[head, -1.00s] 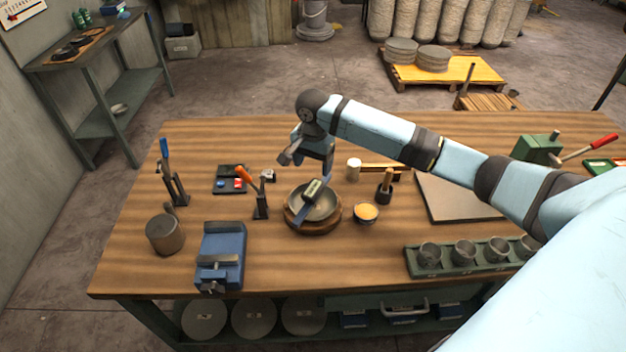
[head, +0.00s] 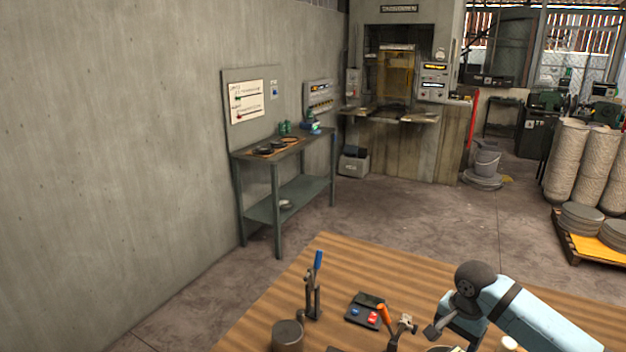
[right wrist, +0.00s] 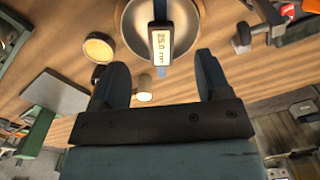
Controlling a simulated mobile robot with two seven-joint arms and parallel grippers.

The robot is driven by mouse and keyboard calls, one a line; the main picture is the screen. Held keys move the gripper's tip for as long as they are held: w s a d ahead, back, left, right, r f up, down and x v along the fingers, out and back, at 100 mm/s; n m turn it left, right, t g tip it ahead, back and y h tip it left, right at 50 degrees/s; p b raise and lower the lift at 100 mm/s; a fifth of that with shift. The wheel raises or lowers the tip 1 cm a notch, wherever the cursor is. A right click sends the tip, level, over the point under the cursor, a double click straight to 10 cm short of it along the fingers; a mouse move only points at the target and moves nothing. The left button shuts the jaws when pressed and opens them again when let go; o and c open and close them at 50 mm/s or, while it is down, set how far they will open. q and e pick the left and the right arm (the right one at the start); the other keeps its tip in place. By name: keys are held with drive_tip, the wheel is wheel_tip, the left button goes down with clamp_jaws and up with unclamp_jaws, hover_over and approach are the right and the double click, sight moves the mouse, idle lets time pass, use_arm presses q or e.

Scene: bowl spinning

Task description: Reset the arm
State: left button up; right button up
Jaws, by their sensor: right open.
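My right arm (head: 520,308) comes in from the lower right in the head view, its wrist above the wooden workbench (head: 270,310). In the right wrist view my right gripper (right wrist: 163,85) is open, with nothing between its fingers. Beyond the fingertips is a metal bowl (right wrist: 195,28) with a device with a small display (right wrist: 157,44) over it. In the head view only a sliver of the bowl area shows at the bottom edge. My left gripper is not in view.
On the bench stand a blue-handled clamp (head: 313,290), an orange-handled clamp (head: 384,315), a grey cylinder (head: 288,337) and a black button box (head: 366,310). A green side table (head: 290,210) stands by the wall. Open floor (head: 430,215) lies behind the bench.

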drive_tip(key=s+a+f+n+t+y, duration=0.1)
drive_tip(key=s+a+f+n, duration=0.25)
drive_tip(key=s+a, duration=0.35)
drive_tip(key=s+a+f+n+t+y, duration=0.1)
drive_tip(key=s+a+f+n, duration=0.3)
drive_tip(key=s, duration=0.4)
drive_tip(key=s+d+r+n+t+h, duration=0.1)
drive_tip(key=s+d+r+n, duration=0.15)
drive_tip(key=s, duration=0.55)
drive_tip(key=s+d+r+n+h, duration=0.1)
drive_tip(key=s+n, duration=0.2)
drive_tip(key=s, duration=0.5)
drive_tip(key=w+a+f+t+y, duration=0.1)
drive_tip(key=w+a+f+t, duration=0.2)
drive_tip(key=f, duration=0.4)
drive_tip(key=w+a+f+t+y, duration=0.2)
drive_tip(key=w+a+f+t, duration=0.1)
drive_tip(key=f, duration=0.4)
drive_tip(key=shift+a+n+t, duration=0.2)
drive_tip(key=shift+n+t, duration=0.1)
drive_tip(key=shift+t, duration=0.6)
drive_tip(key=shift+s, duration=0.1)
